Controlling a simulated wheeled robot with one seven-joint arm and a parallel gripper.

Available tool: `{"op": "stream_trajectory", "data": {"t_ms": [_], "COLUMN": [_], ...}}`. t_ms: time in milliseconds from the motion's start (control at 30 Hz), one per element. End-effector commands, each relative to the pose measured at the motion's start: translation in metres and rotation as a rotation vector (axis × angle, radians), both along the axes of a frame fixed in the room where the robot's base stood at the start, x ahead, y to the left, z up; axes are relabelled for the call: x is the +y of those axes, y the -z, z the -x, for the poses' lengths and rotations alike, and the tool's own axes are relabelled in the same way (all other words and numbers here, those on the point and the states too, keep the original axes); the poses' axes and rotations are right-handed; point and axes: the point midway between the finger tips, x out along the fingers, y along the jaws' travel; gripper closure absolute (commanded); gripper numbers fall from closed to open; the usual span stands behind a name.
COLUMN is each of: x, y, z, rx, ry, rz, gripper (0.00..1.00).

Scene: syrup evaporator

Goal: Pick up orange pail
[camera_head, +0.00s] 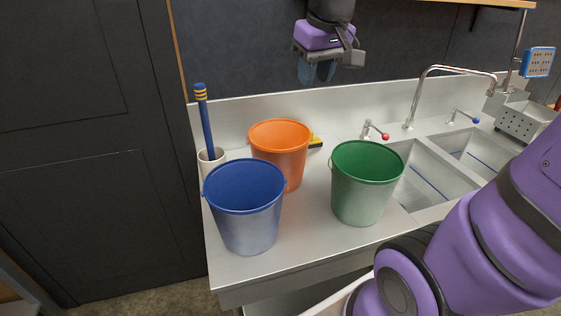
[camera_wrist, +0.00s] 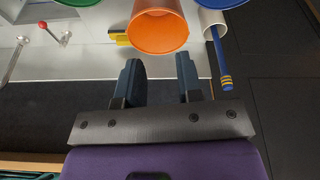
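The orange pail (camera_head: 287,150) stands upright on the left part of the steel counter, behind the blue pail and left of the green pail. Its lower front left is hidden by the blue pail. My gripper (camera_head: 317,72) is above and behind it, near the back wall, empty. In the wrist view the orange pail (camera_wrist: 158,30) shows beyond the fingers, with its rim facing the camera and the top cut off by the frame. The two fingers of my gripper (camera_wrist: 160,68) are spread apart with nothing between them.
A blue pail (camera_head: 245,215) and a green pail (camera_head: 362,190) stand close by. A white holder (camera_head: 211,161) with a blue-handled tool (camera_head: 206,120) is at the left. A yellow-and-black item (camera_head: 316,142) lies behind. Sinks (camera_head: 432,180) with faucets (camera_head: 412,110) are right.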

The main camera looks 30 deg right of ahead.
Motion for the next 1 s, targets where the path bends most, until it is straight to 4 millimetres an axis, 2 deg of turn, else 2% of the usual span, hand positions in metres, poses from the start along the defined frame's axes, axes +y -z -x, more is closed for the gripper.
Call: {"op": "stream_trajectory", "data": {"t_ms": [33, 100, 267, 400, 600, 800, 1000], "x": [-0.007, -0.015, -0.038, -0.061, -0.097, -0.124, -0.134], "y": [0.006, 0.013, 0.037, 0.066, 0.116, 0.159, 0.179], "z": [-0.018, -0.04, -0.089, -0.129, -0.179, -0.208, -0.218], "rx": [0.025, 0.051, 0.111, 0.161, 0.225, 0.265, 0.28], "ry": [0.002, 0.001, -0.003, -0.006, -0.01, -0.012, -0.014], "rz": [-0.002, -0.006, -0.019, -0.038, -0.075, -0.105, -0.119], "gripper": [0.67, 0.67, 0.67, 0.67, 0.67, 0.67, 0.67]}}
